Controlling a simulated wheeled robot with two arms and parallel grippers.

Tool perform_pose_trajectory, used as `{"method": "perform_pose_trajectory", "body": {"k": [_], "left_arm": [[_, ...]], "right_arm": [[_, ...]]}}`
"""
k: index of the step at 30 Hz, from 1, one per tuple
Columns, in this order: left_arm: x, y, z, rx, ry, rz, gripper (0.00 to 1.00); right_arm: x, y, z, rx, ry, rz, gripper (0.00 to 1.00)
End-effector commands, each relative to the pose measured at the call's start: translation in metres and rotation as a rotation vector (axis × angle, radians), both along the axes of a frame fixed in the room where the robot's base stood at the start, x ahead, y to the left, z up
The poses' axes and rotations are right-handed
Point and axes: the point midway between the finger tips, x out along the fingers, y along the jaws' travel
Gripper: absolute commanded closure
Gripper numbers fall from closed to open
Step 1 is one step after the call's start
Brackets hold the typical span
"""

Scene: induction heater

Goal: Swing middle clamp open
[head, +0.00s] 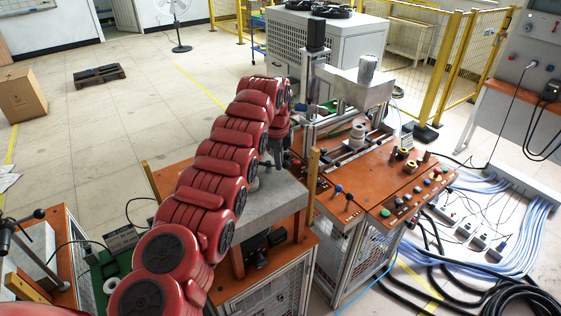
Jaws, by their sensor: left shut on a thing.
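My left arm, red and segmented, reaches from the bottom across the orange-topped workbench. My left gripper (280,158) is at the arm's far end, low over the grey metal block (272,201) on the bench. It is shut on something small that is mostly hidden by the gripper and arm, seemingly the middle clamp. The clamp's shape and how far it is swung cannot be made out. My right gripper is not in view.
The induction heater's orange table (372,178) with buttons and knobs stands to the right, under a grey overhead housing (352,88). A white cabinet (320,50) stands behind. Cables (520,235) cover the floor at right. A cardboard box (22,97) stands at far left, with open floor beside it.

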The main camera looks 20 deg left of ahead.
Motion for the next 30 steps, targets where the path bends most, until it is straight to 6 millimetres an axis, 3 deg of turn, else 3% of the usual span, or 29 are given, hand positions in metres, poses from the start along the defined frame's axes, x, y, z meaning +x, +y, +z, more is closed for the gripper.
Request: {"method": "perform_pose_trajectory", "body": {"k": [22,23,27,28,30], "left_arm": [[0.0010,-0.0051,0.0012,-0.005,-0.004,-0.102,1.00],[0.0010,-0.0052,0.0012,-0.005,-0.004,-0.102,0.86],[0.0005,-0.0049,0.0005,-0.005,-0.002,-0.101,0.61],[0.0003,-0.0046,0.0003,-0.005,-0.001,-0.101,0.55],[0.0001,-0.0038,0.0000,-0.004,0.000,-0.100,0.55]], "right_arm": [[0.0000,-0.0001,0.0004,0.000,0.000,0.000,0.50],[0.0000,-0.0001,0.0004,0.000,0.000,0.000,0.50],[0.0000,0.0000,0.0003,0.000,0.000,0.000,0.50],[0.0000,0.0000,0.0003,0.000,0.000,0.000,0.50],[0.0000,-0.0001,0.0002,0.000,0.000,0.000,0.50]]}}
